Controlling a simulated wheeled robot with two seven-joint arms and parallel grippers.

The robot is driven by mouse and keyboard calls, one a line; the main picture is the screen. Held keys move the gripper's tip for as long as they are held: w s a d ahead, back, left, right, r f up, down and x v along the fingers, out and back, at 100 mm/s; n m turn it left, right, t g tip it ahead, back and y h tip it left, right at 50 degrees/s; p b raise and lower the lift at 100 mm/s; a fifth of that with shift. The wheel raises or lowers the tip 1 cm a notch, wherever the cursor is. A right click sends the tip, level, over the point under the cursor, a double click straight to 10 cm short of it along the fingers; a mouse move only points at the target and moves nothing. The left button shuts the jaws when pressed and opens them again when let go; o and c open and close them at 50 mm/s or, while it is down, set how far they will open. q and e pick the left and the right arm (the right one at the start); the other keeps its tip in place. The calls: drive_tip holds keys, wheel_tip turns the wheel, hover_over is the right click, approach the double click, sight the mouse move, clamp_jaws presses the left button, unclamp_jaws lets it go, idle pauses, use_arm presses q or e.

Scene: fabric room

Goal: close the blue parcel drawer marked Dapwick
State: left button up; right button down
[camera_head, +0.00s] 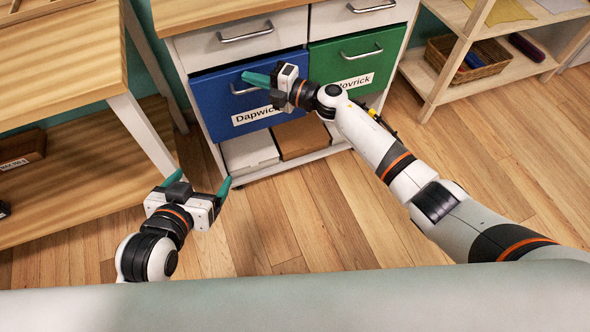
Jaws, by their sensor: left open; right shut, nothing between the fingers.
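The blue drawer (212,106) has a white label reading Dapwick (256,115) and a metal handle. It sits at the left of the cabinet, below a white drawer. Its front seems nearly level with the cabinet; a small gap is hard to judge. My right gripper (246,78) is shut and empty, with its teal fingers over the upper part of the blue front, close to the handle (240,91). I cannot tell whether they touch it. My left gripper (199,180) is open and empty, low in front of the cabinet and apart from it.
A green drawer (377,66) is right of the blue one, its label partly hidden by my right arm. White and brown boxes (303,138) lie on the shelf below. A wooden table (60,55) stands left, shelves with a basket (467,62) right. The floor between is clear.

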use_arm(q)
drive_tip(key=shift+w+d+r+t+h, duration=0.15)
drive_tip(key=shift+w+r+t, duration=0.25)
drive_tip(key=shift+w+r, duration=0.2)
drive_tip(key=shift+w+d+r+t+h, duration=0.15)
drive_tip(key=shift+w+r+t, duration=0.3)
drive_tip(key=shift+r, duration=0.15)
use_arm(e)
drive_tip(key=shift+w+a+r, duration=0.1)
drive_tip(key=shift+w+r, duration=0.05)
drive_tip(key=shift+w, duration=0.35)
drive_tip(key=shift+w+a+r, duration=0.1)
drive_tip(key=shift+w, duration=0.35)
